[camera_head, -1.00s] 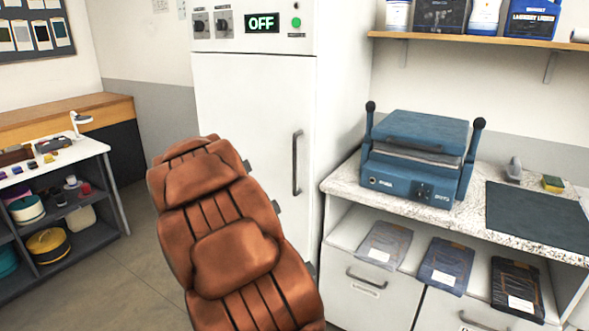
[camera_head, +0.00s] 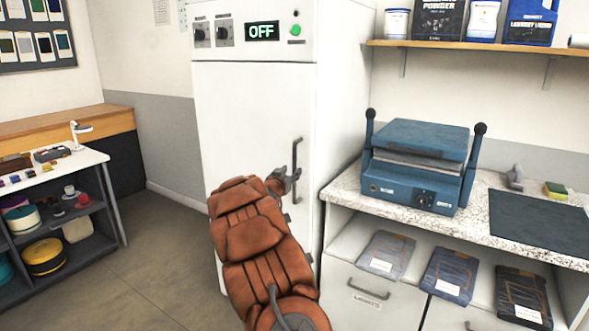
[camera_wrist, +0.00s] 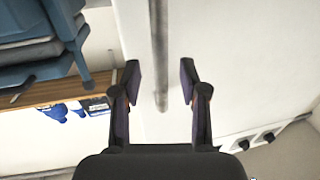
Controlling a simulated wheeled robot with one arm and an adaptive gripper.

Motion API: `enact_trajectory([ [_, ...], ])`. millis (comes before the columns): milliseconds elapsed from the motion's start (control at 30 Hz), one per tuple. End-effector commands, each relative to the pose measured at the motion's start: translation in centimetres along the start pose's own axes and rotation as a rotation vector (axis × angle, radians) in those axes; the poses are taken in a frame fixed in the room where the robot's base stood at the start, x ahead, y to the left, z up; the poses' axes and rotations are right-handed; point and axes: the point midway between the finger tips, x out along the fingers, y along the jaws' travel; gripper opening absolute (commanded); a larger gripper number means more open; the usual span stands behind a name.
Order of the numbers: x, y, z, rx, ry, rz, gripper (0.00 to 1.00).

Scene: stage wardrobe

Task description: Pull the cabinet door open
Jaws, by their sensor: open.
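The tall white cabinet (camera_head: 250,120) stands at the centre of the head view, its door closed. Its dark vertical bar handle (camera_head: 298,165) is on the right side of the door. My gripper (camera_head: 291,178) is at the handle's lower part, at the end of my orange-brown arm. In the wrist view my gripper (camera_wrist: 161,85) is open, and the grey handle bar (camera_wrist: 158,45) runs between its two fingers with a gap on both sides. I cannot tell exactly how deep the bar sits between the fingers.
A speckled counter (camera_head: 345,187) with a blue press (camera_head: 415,165) stands right of the cabinet, below a wooden shelf (camera_head: 480,46) of containers. A shelf unit (camera_head: 112,205) is at the left. The floor (camera_head: 165,240) left of my arm is clear.

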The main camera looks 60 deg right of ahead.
Motion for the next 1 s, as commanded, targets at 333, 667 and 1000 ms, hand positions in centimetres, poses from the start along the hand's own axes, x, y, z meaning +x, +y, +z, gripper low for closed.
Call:
enact_trajectory([
  [333,3.3,0.0,0.0,-0.001,-0.001,-0.001,0.43],
  [667,4.1,0.0,0.2,-0.002,-0.003,-0.002,0.43],
  [1000,4.1,0.0,0.2,-0.001,-0.003,-0.002,0.25],
])
